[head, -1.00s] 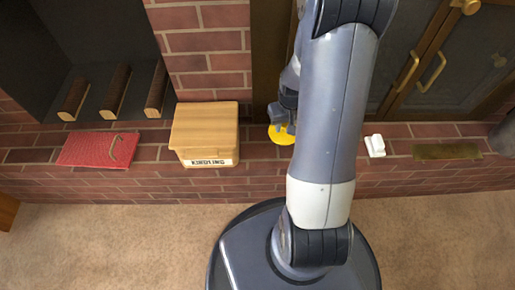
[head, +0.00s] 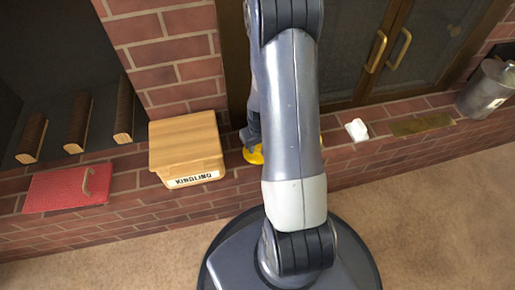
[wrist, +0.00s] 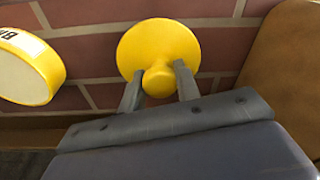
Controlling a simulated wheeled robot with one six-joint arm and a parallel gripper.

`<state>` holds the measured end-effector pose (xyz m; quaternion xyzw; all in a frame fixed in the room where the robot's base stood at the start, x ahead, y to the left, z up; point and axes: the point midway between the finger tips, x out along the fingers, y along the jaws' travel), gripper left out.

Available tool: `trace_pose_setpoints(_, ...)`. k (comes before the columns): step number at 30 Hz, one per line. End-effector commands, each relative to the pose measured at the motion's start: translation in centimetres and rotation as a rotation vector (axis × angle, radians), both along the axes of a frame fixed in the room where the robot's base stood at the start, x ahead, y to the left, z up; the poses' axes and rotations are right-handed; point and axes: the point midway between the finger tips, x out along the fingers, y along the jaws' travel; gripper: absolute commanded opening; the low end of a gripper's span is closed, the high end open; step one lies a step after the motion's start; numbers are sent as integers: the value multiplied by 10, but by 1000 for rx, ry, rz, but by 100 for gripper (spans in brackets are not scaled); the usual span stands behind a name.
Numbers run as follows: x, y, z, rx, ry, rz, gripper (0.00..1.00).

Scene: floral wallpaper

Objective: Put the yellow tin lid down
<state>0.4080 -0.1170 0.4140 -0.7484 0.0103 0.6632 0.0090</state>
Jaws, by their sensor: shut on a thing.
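The yellow lid (wrist: 158,45) is a round disc with a knob, and my gripper (wrist: 158,84) is shut on the knob, one finger on each side. In the head view the lid (head: 254,156) shows partly beside my arm, over the brick ledge. I cannot tell whether it touches the bricks. A yellow tin (wrist: 30,68) with a white label, only partly in frame, is to the left of the lid in the wrist view and apart from it. In the head view my arm hides most of the gripper.
A wooden kindling box (head: 187,143) stands left of the lid on the brick ledge (head: 130,207). A small white object (head: 356,130), a brass plate (head: 421,124) and a metal bucket (head: 487,88) are to the right.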

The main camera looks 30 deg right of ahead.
Motion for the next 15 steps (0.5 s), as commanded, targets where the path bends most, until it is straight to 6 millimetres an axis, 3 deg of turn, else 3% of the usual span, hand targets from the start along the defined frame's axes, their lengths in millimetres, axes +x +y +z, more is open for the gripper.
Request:
trace_pose_setpoints(2,0,0,-11,0,1,0,9)
trace_pose_setpoints(13,0,0,-15,0,0,0,9)
trace_pose_setpoints(14,0,0,-13,0,0,0,33)
trace_pose_setpoints(15,0,0,-13,0,0,0,37)
